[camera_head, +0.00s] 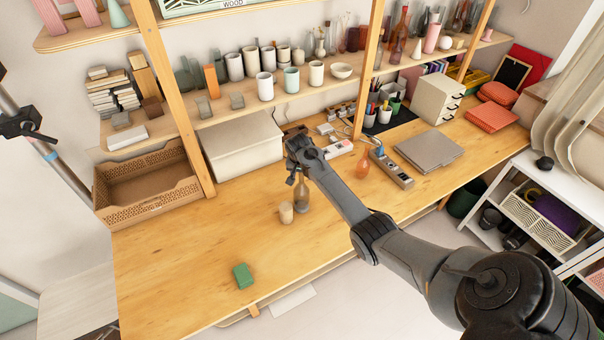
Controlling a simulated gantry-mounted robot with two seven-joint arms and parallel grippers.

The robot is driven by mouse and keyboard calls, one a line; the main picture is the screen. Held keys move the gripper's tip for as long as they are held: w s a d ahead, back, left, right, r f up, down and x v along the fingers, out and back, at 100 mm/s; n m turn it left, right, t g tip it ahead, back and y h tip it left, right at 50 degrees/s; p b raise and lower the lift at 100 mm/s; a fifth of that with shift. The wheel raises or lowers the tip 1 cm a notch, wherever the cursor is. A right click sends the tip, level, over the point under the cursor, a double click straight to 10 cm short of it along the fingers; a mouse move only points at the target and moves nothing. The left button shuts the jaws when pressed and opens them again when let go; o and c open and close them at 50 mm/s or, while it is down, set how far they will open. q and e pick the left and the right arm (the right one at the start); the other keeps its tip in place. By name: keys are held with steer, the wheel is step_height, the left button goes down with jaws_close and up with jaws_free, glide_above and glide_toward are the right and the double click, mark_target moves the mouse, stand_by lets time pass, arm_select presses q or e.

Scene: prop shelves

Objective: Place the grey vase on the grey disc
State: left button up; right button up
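A grey, bottle-shaped vase (301,192) with a narrow neck stands upright on the wooden table, near the middle. A small dark grey round patch (301,209) shows at its foot; I cannot tell whether this is the grey disc or the vase's own base. My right gripper (293,180) points down at the vase's neck, with its fingers at or just above the top. The fingers are small and dark, so I cannot tell whether they touch or grip it. My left gripper is not in view.
A cream cylinder (286,212) stands close left of the vase. A green block (243,275) lies toward the front edge. An orange vase (362,165) and a grey laptop-like slab (428,151) are to the right. A white box (243,150) stands behind.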

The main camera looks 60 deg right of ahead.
steer(key=v, duration=1.1)
steer(key=s+a+f+n+t, duration=0.1)
steer(key=s+a+f+n, duration=0.35)
steer(key=a, duration=0.55)
steer(key=s+a+f+n, duration=0.4)
steer(key=s+a, duration=0.1)
steer(key=a, duration=0.4)
steer(key=s+a+r+n+t+y, duration=0.1)
steer(key=s+a+n, duration=0.6)
steer(key=s+a, duration=0.9)
steer(key=a+r+y, duration=0.1)
steer(key=a+y, duration=0.1)
steer(key=a, duration=0.1)
steer(key=shift+a, duration=0.3)
step_height(320, 180, up, 15)
steer(key=p, duration=1.5)
steer(key=shift+p, duration=0.4)
steer(key=shift+r, duration=0.15)
